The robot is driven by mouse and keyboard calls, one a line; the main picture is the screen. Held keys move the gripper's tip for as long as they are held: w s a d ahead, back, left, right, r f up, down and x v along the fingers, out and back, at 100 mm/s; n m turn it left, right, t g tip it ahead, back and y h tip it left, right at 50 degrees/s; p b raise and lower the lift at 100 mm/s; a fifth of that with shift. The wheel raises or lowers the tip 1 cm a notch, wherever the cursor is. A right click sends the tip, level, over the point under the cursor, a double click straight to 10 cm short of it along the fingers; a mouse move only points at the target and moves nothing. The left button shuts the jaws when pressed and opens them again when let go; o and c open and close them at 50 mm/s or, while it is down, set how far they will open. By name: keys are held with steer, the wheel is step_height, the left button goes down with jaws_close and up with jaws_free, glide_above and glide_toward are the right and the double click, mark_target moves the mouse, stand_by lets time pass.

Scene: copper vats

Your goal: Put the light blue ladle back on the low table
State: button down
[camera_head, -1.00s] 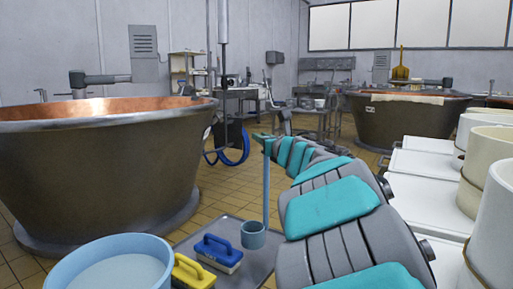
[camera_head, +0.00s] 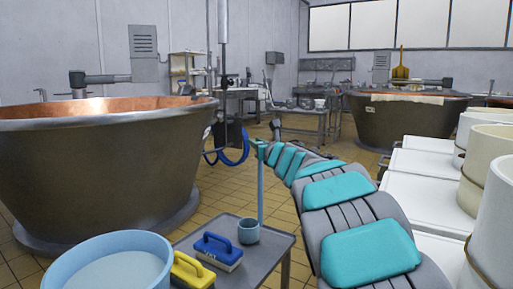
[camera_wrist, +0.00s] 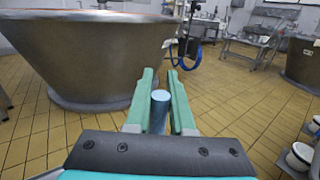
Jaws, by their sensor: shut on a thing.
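The light blue ladle (camera_head: 248,232) hangs upright in the head view, its long handle up and its cup down. My gripper (camera_head: 261,146) is shut on the upper end of the handle. In the wrist view the round handle end (camera_wrist: 160,96) shows between the green fingers of my gripper (camera_wrist: 160,74). The low table (camera_head: 265,262) is a grey top at the bottom centre of the head view. The cup appears over its far right part. I cannot tell whether the cup touches the top.
On the low table are a blue-handled brush (camera_head: 218,252) and a yellow-handled one (camera_head: 192,272), left of the ladle. A light blue bucket (camera_head: 110,262) is at the bottom left. A large copper vat (camera_head: 100,165) stands at left. White containers (camera_head: 480,180) line the right.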

steer(key=shift+f, duration=0.25)
steer(key=c, duration=0.8)
jaws_free()
steer(key=v, duration=1.2)
steer(key=shift+r, duration=0.15)
